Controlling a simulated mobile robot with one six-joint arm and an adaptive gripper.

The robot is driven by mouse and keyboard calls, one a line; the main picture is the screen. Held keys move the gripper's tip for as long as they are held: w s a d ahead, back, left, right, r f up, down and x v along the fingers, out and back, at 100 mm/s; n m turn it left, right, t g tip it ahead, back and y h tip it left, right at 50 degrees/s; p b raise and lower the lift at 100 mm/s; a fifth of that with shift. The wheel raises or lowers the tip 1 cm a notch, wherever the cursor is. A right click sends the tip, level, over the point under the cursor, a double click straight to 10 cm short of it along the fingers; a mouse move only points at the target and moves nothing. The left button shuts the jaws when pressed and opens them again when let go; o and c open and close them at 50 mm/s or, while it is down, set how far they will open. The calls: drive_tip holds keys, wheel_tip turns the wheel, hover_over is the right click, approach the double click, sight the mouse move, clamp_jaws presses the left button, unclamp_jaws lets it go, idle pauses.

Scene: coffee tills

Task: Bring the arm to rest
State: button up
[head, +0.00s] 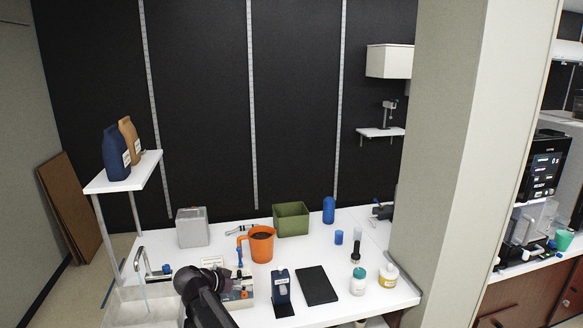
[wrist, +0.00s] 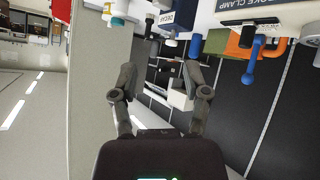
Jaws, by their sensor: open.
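My gripper (wrist: 159,80) shows in the wrist view with its two dark fingers spread apart. Nothing is between the fingertips; beyond them are the dark wall and a white shelf. The wrist view is turned over, with the worktop along its top edge. In the head view, a dark part of my arm rises at the bottom, left of centre, in front of the worktop (head: 330,299). The fingers cannot be made out in the head view.
Near my arm stand an orange jug (head: 262,246), a navy box (head: 280,284) and a black mat (head: 316,285). A green bin (head: 291,219) and a grey container (head: 192,228) stand behind.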

drive_tip(key=s+d+f+n+g+y+b, duration=0.1)
drive_tip(key=s+d+f+g, duration=0.15)
drive_tip(key=d, duration=0.75)
drive_tip(key=s+d+f+n+g+y, duration=0.2)
drive_tip(key=s+d+f, duration=0.15)
drive_tip(key=d, duration=0.55)
drive_tip(key=s+d+f+n+g+y+b, duration=0.1)
drive_tip(key=s+d+f+n+g+y, duration=0.2)
drive_tip(key=s+d, duration=0.8)
drive_tip(key=shift+d+f+y, duration=0.7)
drive_tip(key=shift+d+y, duration=0.3)
drive_tip(key=shift+y, duration=0.1)
drive_tip(key=shift+s, duration=0.1)
